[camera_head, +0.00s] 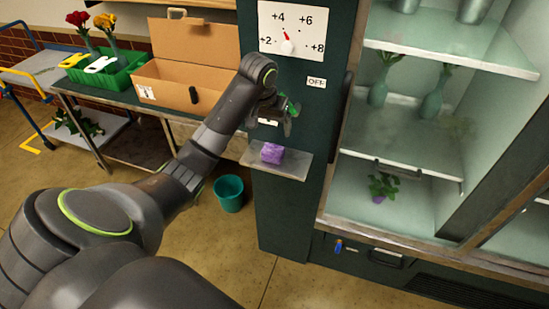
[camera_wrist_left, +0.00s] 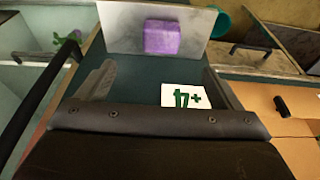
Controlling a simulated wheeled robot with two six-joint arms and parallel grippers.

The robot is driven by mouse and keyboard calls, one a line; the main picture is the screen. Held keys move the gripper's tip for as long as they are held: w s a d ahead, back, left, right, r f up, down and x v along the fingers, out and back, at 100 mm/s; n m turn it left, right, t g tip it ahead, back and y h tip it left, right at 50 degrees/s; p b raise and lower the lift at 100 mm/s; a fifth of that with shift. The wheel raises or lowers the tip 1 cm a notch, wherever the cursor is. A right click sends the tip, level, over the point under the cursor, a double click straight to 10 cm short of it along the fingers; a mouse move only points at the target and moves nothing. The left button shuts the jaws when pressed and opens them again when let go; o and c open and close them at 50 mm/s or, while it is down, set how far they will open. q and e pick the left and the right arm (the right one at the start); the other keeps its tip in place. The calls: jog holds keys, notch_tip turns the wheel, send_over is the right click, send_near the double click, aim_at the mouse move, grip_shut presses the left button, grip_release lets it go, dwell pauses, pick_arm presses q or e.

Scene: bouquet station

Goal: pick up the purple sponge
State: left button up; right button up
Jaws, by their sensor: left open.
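The purple sponge (camera_head: 272,153) lies on a small grey shelf (camera_head: 290,165) that juts from the dark green cabinet side. In the left wrist view the sponge (camera_wrist_left: 161,37) rests on the pale shelf (camera_wrist_left: 122,20), beyond the fingertips. My left gripper (camera_head: 282,122) is above the shelf and apart from the sponge. In the left wrist view my left gripper (camera_wrist_left: 155,85) has its fingers spread wide, with nothing between them. My right gripper is not in view.
A dial panel (camera_head: 290,30) and an OFF label (camera_head: 316,82) are on the cabinet above the shelf. The glass-fronted cooler with vases (camera_head: 432,103) stands right. A cardboard box (camera_head: 170,82) and green crate (camera_head: 110,75) sit on the left bench. A teal bucket (camera_head: 229,194) stands below.

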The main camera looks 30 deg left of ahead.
pick_arm(q)
jog(key=p, duration=0.2)
send_over(273, 149)
jog(key=s, duration=0.2)
jog(key=f, duration=0.7)
jog(key=shift+d, duration=0.35)
jog(key=shift+w+a+f, duration=0.1)
jog(key=shift+w+f, duration=0.15)
jog(key=shift+f, duration=0.25)
jog(key=shift+p+x, duration=0.65)
jog(key=shift+x, duration=1.35)
jog(key=shift+w+a, duration=0.1)
jog(key=shift+w, duration=0.05)
jog(key=shift+c, duration=0.2)
jog(key=c, duration=1)
jog(key=shift+r, duration=0.15)
